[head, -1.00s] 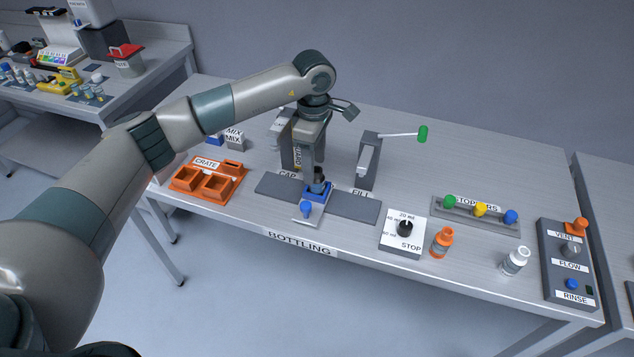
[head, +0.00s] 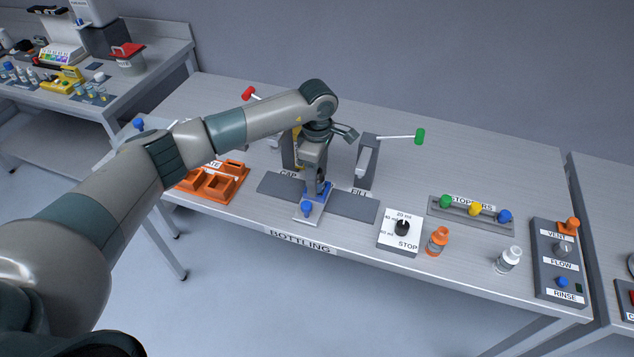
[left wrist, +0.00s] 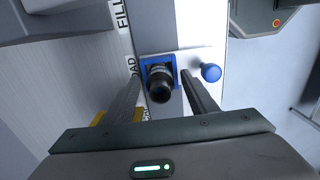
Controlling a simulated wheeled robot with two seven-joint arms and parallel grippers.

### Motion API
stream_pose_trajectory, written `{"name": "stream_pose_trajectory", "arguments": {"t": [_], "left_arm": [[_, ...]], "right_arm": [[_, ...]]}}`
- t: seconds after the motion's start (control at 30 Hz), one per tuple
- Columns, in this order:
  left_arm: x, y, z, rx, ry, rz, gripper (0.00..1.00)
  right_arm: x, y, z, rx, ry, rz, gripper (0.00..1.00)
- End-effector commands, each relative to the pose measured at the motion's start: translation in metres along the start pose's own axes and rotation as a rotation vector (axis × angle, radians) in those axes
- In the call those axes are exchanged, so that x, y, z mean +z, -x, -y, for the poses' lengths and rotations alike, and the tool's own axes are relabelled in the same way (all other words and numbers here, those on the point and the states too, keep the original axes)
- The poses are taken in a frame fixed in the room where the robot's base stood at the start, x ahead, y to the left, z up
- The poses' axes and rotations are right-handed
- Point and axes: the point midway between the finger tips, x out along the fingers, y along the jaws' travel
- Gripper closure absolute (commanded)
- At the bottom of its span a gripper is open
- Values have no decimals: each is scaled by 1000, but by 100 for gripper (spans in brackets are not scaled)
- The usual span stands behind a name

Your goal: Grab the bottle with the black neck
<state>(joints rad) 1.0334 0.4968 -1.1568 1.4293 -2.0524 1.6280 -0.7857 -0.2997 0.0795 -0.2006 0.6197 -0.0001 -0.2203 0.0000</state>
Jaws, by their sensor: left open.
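The bottle with the black neck (left wrist: 160,86) stands in the blue holder (left wrist: 146,68) on the white slide, seen from above in the left wrist view. In the head view the bottle (head: 320,186) is mostly hidden by my left gripper (head: 317,182). My left gripper (left wrist: 160,82) is open, with one finger on each side of the bottle's neck in the picture. I cannot tell whether either finger touches it. My right gripper is not in view.
The slide's blue knob (head: 306,209) is in front of the holder. The fill post (head: 366,162) with its green-tipped lever stands close on the right. An orange crate (head: 226,189) is to the left. An orange bottle (head: 437,242) and a white bottle (head: 507,260) stand right.

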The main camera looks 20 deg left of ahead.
Motion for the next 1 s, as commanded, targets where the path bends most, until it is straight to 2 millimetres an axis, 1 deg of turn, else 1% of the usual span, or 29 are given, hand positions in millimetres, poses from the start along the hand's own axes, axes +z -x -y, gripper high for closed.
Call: {"name": "stream_pose_trajectory", "arguments": {"t": [0.23,0.27,0.3,0.37,0.4,0.43,0.77,0.87,1.0], "left_arm": [[0,0,0,0,0,0,48],[0,0,0,0,0,0,55],[0,0,0,0,0,0,64],[0,0,0,0,0,0,79],[0,0,0,0,0,0,88],[0,0,0,0,0,0,94],[0,2,-1,2,0,0,94],[0,7,-1,3,1,-1,94],[0,21,-1,4,-1,0,94]], "right_arm": [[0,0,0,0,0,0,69],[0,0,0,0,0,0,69],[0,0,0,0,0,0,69],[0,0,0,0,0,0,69],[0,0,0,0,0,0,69],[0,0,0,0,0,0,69],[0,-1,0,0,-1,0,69],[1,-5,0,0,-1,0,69],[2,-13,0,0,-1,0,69]]}}
